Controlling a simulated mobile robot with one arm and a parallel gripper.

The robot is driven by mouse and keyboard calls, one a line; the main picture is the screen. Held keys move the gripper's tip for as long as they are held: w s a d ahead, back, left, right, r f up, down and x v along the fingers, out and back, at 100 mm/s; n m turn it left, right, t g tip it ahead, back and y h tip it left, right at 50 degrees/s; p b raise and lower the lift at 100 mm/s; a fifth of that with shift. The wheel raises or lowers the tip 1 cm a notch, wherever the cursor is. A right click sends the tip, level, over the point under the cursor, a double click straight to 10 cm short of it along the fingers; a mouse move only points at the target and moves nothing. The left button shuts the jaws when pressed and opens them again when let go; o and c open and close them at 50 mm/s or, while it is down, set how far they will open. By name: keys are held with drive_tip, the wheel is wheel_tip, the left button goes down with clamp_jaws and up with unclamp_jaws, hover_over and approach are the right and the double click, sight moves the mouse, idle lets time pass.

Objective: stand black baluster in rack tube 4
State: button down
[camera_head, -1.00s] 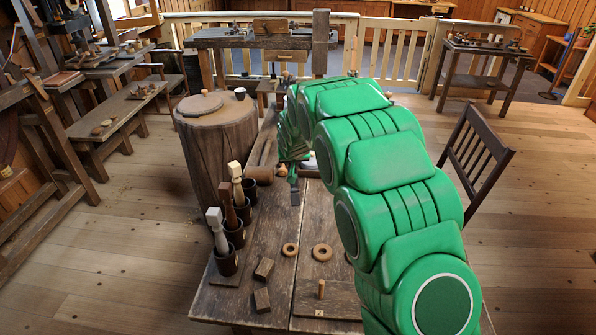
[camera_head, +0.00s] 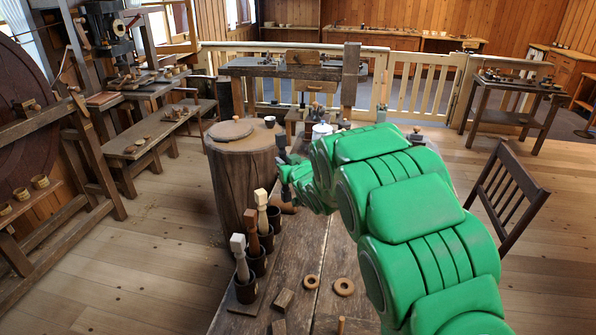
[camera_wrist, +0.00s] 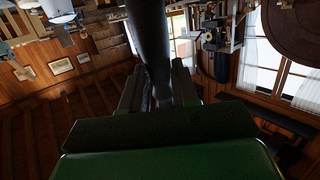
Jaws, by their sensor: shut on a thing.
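My gripper (camera_head: 284,166) is shut on the black baluster (camera_head: 281,142), which stands up dark from the jaws, beside the right side of the stump. In the wrist view the baluster (camera_wrist: 148,40) runs upward between the two fingers (camera_wrist: 160,88); its far end is out of frame. The rack (camera_head: 238,304) is at the left table edge with dark tubes in a row. The nearer tubes hold a pale grey baluster (camera_head: 240,258), a red-brown one (camera_head: 251,230) and a light wood one (camera_head: 261,208). The farthest tube (camera_head: 274,219) looks empty. No tube numbers are readable.
A wooden stump (camera_head: 240,175) with a round lid stands left of my gripper, close to the table (camera_head: 310,255). Two wooden rings (camera_head: 343,287) and small blocks (camera_head: 283,300) lie near the front. A mallet-like wooden piece (camera_head: 285,206) lies behind the rack. A chair (camera_head: 507,195) stands at right.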

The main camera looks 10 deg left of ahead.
drive_tip(key=s+a+r+n+y, duration=0.2)
drive_tip(key=s+a+r+y, duration=0.1)
drive_tip(key=a+r, duration=0.1)
drive_tip(key=shift+s+d+f, duration=0.1)
drive_tip(key=shift+d+f, duration=0.05)
drive_tip(key=shift+f, duration=1.3)
drive_tip(key=shift+s+d+f, duration=0.1)
drive_tip(key=shift+f, duration=1.35)
drive_tip(key=shift+f, duration=0.45)
drive_tip(key=shift+f, duration=0.35)
drive_tip(key=shift+f, duration=0.5)
drive_tip(key=shift+f, duration=0.9)
drive_tip(key=shift+f, duration=0.25)
drive_tip(key=shift+f, duration=1.15)
